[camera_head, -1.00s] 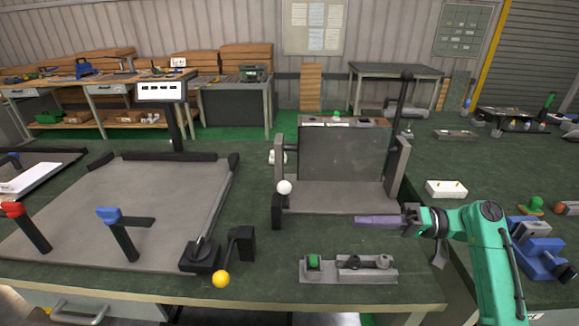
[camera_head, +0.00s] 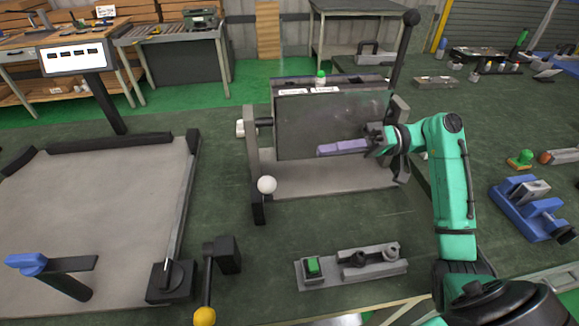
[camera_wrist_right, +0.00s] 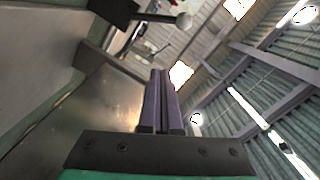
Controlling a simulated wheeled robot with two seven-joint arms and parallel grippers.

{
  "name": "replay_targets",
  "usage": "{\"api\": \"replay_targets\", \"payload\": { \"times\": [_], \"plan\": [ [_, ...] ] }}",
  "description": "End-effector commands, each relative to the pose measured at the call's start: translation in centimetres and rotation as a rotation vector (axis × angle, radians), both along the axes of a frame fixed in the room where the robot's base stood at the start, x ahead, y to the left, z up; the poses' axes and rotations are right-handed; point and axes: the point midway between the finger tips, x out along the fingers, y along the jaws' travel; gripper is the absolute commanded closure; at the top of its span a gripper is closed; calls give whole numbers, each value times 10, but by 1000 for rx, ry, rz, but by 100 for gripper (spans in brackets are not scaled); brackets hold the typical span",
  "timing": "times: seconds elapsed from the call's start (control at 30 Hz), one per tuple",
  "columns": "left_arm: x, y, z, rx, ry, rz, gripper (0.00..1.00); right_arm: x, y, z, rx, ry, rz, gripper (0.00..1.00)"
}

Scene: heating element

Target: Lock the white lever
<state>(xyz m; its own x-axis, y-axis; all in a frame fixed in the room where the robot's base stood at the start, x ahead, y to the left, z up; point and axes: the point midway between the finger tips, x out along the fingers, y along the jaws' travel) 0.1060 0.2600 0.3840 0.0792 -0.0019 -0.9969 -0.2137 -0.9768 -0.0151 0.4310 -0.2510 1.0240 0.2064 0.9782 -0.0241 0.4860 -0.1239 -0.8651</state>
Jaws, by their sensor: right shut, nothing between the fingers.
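The white lever ends in a white ball knob (camera_head: 267,185) on a short dark arm, at the left front corner of the grey machine with the upright panel. My right gripper (camera_head: 322,150) has purple fingers pointing left, in front of the panel. It is to the right of and above the white knob, apart from it. In the right wrist view the fingers (camera_wrist_right: 158,78) lie together with nothing between them. My left gripper is not in view.
The dark upright panel (camera_head: 310,115) stands close behind my right fingers. A yellow-knobbed lever (camera_head: 204,316) and a green-button block (camera_head: 312,267) are nearer the front. A blue-handled lever (camera_head: 27,263) is at left. Green tabletop is clear between the white knob and the button block.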

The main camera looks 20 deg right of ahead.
Motion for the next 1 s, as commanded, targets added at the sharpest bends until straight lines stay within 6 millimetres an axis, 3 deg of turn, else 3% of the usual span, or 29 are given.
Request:
{"api": "replay_targets", "payload": {
  "times": [0.17,0.5,0.7,1.0],
  "plan": [
    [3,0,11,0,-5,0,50,4,24,3,2,1,3,100],
    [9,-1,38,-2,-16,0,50,20,97,2,3,0,3,100],
    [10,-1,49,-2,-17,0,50,-5,110,-16,3,4,1,100],
    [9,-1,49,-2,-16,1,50,-11,112,-22,0,0,0,100]
  ]
}}
